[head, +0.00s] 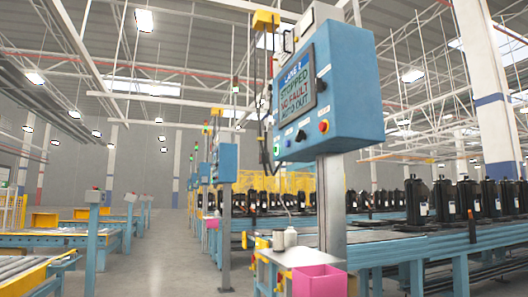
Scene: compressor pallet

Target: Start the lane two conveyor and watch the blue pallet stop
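A blue control box (352,85) stands on a grey post at the centre right. Its screen (294,90) reads "LANE 2", "STOPPED", "NO FAULT" and "AUTO OUT". On the box below the screen are a green button (277,149), a dark blue one (300,136) and a red one (323,126) on yellow. A conveyor with a blue frame (410,250) runs behind the box, carrying several black compressors (445,200). I cannot make out a blue pallet apart from the blue frames. My gripper is not in view.
More blue boxes (227,162) on posts line the aisle. Another conveyor (35,270) is at left. The grey floor (160,255) between is clear.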

